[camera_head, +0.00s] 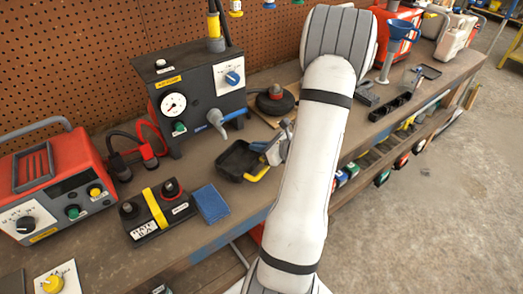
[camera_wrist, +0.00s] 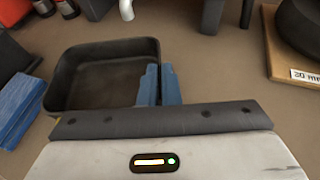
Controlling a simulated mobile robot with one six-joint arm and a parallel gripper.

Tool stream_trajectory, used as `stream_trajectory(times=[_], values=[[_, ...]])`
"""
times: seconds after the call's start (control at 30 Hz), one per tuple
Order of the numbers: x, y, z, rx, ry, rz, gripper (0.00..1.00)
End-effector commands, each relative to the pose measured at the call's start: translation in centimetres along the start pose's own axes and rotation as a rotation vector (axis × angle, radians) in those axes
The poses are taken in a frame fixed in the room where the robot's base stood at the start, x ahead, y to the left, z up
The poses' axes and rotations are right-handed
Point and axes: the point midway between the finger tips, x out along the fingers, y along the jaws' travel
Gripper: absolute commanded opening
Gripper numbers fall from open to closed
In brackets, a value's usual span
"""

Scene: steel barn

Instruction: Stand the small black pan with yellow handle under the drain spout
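The small black pan (camera_head: 238,158) lies on the bench in front of the black drain machine (camera_head: 200,90). Its yellow handle (camera_head: 257,174) points toward the front; in the wrist view it is mostly hidden behind my gripper. The wrist view shows the open pan (camera_wrist: 98,75) from above, empty. My gripper (camera_head: 272,150) is at the pan's right side; its blue fingertips (camera_wrist: 159,84) are close together, one inside the right wall and one outside. The grey spout (camera_head: 216,118) is beyond the pan's far rim; its pale end shows in the wrist view (camera_wrist: 127,10).
A blue sponge (camera_head: 211,204) lies left of the pan, near a black box with a yellow strap (camera_head: 157,208). A round black thing (camera_head: 275,98) sits on a wooden board behind my gripper. A red unit (camera_head: 55,180) stands at left. Bare bench shows around the pan.

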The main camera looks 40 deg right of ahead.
Motion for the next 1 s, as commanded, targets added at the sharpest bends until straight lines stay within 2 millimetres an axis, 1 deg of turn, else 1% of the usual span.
stream_trajectory(times=[0.3, 0.63, 0.7, 1.0], values=[[2.3, -0.8, 0.9, -0.001, -0.001, 0.001, 0.00], [4.4, -1.7, 1.7, 0.000, -0.001, 0.000, 0.00], [4.6, -1.7, 1.0, 0.001, -0.001, -0.002, 0.00], [4.6, -1.8, 0.7, 0.000, -0.001, -0.002, 0.00]])
